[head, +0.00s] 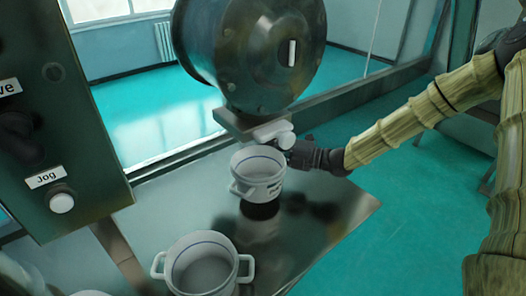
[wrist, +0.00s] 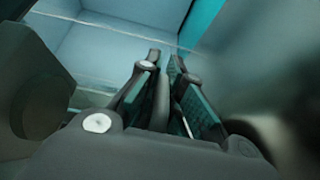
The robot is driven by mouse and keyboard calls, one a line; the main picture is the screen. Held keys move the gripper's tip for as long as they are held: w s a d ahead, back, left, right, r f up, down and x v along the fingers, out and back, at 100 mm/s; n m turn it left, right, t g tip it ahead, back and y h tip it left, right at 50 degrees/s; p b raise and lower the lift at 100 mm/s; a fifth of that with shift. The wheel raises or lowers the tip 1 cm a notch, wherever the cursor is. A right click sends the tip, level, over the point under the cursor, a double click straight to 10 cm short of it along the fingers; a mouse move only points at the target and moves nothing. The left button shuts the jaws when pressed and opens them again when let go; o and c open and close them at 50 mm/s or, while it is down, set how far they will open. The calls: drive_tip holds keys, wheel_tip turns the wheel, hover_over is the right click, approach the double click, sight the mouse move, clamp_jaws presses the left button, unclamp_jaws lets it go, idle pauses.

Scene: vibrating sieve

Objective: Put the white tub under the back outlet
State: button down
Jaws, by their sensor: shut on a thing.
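A white tub (head: 258,178) with a blue line inside its rim and dark marks on its side is upright below a pale outlet (head: 272,131) under the big dark drum. A dark patch lies beneath the tub; it seems raised above the metal table, though the gap is hard to judge. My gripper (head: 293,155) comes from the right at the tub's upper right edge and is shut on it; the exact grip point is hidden. In the wrist view my gripper's fingers (wrist: 166,62) are close together, and the tub is not clearly seen there.
A second white tub (head: 203,268) with two handles stands open at the table's front. The metal table (head: 335,205) is bare at right. The drum (head: 252,45) hangs close above. A control panel (head: 70,120) with a "Jog" button stands at left.

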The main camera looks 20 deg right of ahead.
drive_tip(key=shift+w+a+f+p, duration=0.25)
drive_tip(key=shift+w+f+p, duration=0.4)
drive_tip(key=shift+f, duration=0.3)
drive_tip(key=shift+w+a+f+p, duration=0.25)
drive_tip(key=shift+w+f+p, duration=0.25)
drive_tip(key=shift+w+f, duration=0.35)
drive_tip(key=shift+s+f, duration=0.1)
drive_tip(key=shift+f, duration=0.05)
drive_tip(key=c, duration=1.6)
unclamp_jaws()
drive_tip(key=shift+o, duration=0.2)
drive_tip(key=shift+s+d, duration=0.15)
drive_tip(key=shift+d, duration=0.15)
drive_tip(key=b+v, duration=0.3)
drive_tip(key=v, duration=0.8)
drive_tip(key=shift+s+d, duration=0.1)
drive_tip(key=shift+d, duration=0.05)
